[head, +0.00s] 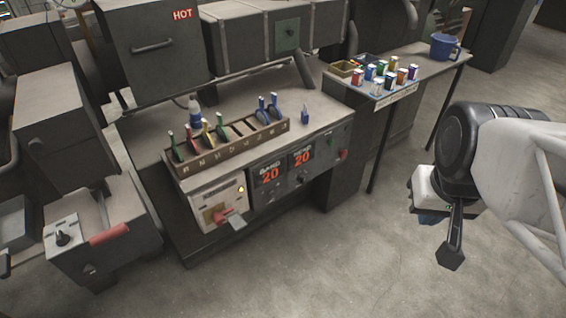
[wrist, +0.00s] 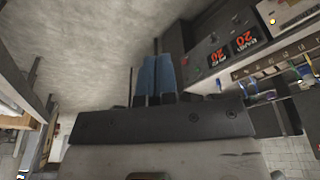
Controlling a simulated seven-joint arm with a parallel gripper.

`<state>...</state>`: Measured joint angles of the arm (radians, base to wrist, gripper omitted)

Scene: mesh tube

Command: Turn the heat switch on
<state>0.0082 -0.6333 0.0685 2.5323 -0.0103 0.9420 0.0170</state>
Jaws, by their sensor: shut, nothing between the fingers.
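The dark control panel (head: 298,168) is on the front of the bench in the head view. It has two displays with red 20s, the left display (head: 269,174) and the right display (head: 302,157), with small controls below. Their labels are too small to read surely, so I cannot tell which control is the heat switch or its position. The panel also shows at the upper right in the wrist view (wrist: 228,52). My gripper (wrist: 157,66) is shut and empty, its blue fingers together. It is in the air, apart from the panel, which lies left of my arm in the head view.
A white panel (head: 207,200) with a red handle (head: 223,214) and a yellow light is left of the displays. A wooden rack (head: 222,150) of coloured tools stands above. A side table (head: 427,66) holds small coloured containers and a blue bucket (head: 444,46). The floor in front is clear.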

